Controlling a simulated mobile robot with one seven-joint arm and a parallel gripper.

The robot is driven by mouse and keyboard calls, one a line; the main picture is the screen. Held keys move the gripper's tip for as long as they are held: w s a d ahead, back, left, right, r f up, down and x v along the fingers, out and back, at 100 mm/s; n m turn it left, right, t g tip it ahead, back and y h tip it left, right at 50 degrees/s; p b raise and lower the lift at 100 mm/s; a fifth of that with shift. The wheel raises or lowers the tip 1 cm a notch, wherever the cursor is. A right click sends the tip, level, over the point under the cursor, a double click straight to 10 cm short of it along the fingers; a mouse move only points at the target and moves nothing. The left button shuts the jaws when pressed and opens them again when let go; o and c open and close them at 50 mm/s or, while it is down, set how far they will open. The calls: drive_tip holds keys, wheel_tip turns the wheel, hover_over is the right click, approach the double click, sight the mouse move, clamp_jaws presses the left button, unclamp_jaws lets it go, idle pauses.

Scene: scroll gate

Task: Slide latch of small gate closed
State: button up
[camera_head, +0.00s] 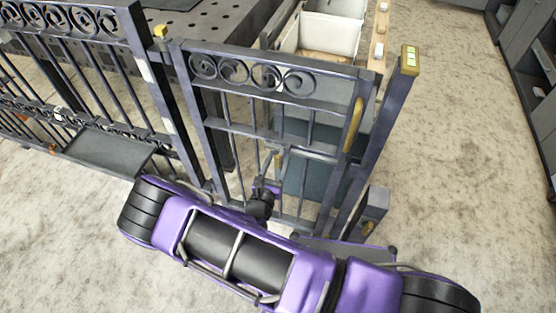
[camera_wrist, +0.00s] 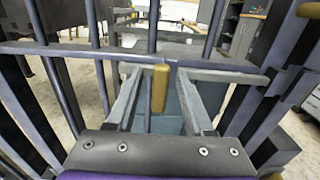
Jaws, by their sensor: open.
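The small gate (camera_head: 270,126) is dark metal with scrolls along its top and stands upright in the middle of the head view. Its latch has a brass-coloured knob (camera_head: 278,161) at a horizontal bar, and the knob hangs at the centre of the wrist view (camera_wrist: 160,88). A grey horizontal bar (camera_wrist: 230,75) runs right from the knob toward the gate's frame. My gripper (camera_wrist: 160,74) is open, with one finger on each side of the knob and gaps visible between. In the head view my gripper (camera_head: 275,165) is small and partly hidden by gate bars.
A post (camera_head: 385,125) with a lit green-yellow top stands right of the gate. A brass vertical handle (camera_head: 353,126) is on the gate's right side. Fence panels (camera_head: 85,85) extend left. White bins (camera_head: 330,35) and a perforated table (camera_head: 205,35) stand behind. Floor at right is clear.

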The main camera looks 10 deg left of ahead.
drive_tip(key=shift+c, duration=0.3)
clamp_jaws()
idle(1.1)
